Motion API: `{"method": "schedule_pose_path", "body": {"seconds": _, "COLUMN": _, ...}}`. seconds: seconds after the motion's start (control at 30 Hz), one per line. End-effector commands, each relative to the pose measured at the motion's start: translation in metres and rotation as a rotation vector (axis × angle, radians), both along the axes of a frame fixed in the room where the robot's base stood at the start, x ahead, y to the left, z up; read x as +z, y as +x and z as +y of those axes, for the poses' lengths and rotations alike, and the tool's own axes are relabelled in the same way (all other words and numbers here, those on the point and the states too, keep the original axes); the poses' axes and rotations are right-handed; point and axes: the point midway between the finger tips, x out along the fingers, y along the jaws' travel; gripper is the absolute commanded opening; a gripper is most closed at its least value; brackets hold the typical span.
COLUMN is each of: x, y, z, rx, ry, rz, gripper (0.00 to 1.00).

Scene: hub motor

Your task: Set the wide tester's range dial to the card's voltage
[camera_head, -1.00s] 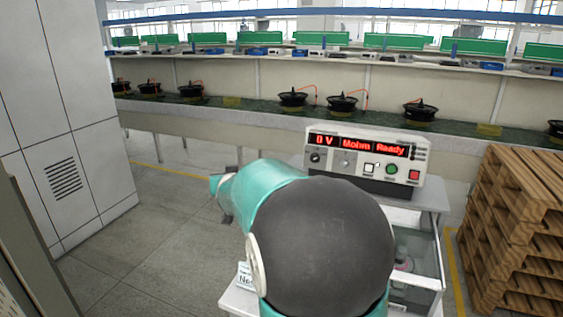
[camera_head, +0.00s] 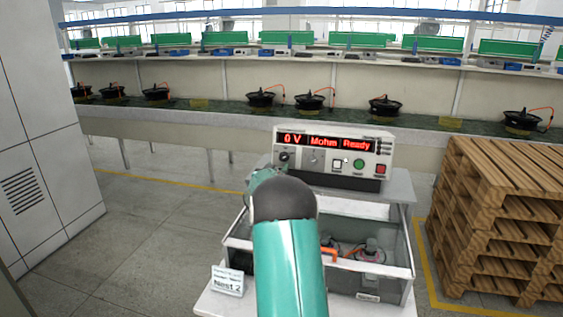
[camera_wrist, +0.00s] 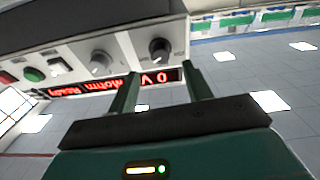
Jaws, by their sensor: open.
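The wide tester (camera_head: 333,174) stands at the back of the stand, its red display reading "0 V", "Mohm", "Ready". A black dial (camera_head: 284,157) is at its left and a silver knob (camera_head: 314,158) beside it. In the wrist view, which is roughly inverted, the black dial (camera_wrist: 160,50) lies just beyond and between the fingertips of my gripper (camera_wrist: 160,80); the silver knob (camera_wrist: 101,63) is to its left. My gripper is open and seems apart from the dial.
An open grey bin (camera_head: 402,274) with motor parts and an orange handle sits before the tester. White, green and red buttons line the tester's right. Wooden pallets (camera_head: 500,200) stand right, a grey cabinet (camera_head: 40,150) left. A long bench with hub motors runs behind.

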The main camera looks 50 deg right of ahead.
Motion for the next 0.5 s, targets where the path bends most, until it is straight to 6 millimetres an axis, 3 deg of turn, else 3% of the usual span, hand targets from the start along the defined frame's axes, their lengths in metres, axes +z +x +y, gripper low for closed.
{"method": "schedule_pose_path", "body": {"seconds": 0.23, "x": -0.001, "y": 0.016, "z": -0.041, "rx": -0.001, "ry": 0.001, "rz": -0.002, "gripper": 0.49}}
{"method": "schedule_pose_path", "body": {"seconds": 0.5, "x": 0.0, "y": 0.025, "z": -0.061, "rx": 0.002, "ry": 0.001, "rz": 0.0, "gripper": 0.49}}
